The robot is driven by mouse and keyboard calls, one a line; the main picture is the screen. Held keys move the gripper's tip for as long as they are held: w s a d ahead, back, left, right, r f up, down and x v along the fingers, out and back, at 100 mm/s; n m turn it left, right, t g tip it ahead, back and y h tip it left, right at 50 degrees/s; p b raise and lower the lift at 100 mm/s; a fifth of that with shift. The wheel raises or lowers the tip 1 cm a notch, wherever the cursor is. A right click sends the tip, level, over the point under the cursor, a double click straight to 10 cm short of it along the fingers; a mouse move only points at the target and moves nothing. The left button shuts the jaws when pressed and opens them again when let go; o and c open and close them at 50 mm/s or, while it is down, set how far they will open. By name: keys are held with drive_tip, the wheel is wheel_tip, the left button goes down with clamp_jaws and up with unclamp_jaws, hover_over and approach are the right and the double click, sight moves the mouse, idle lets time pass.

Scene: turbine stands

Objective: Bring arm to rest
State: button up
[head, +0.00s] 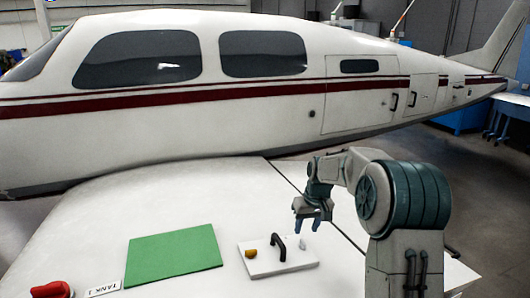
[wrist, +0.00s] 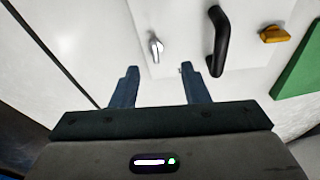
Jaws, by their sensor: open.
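My gripper (head: 313,217) is open and empty at the end of my bent arm. It hangs above the right part of a white panel (head: 284,268) on the wing. In the wrist view my gripper (wrist: 156,88) has its two fingers spread apart, with nothing between them. The panel carries a black handle (head: 279,246), an orange knob (head: 250,253) and a small silver part (head: 303,243). In the wrist view the black handle (wrist: 218,42) and the silver part (wrist: 156,48) lie beyond the fingertips.
A green mat (head: 175,254) lies left of the panel. A red cap (head: 50,290) and a "TANK 1" label (head: 104,288) are at the lower left. The white aircraft fuselage (head: 215,110) rises behind the wing. The wing surface (head: 110,220) behind the mat is clear.

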drive_tip(key=s+r+m+t+h, duration=0.1)
drive_tip(key=s+r, duration=0.4)
drive_tip(key=s, duration=0.7)
drive_tip(key=s+r+m, duration=0.1)
drive_tip(key=s+r, duration=0.4)
drive_tip(key=s, duration=0.8)
drive_tip(key=s+f, duration=0.2)
drive_tip(key=s, duration=0.8)
drive_tip(key=shift+t, duration=0.4)
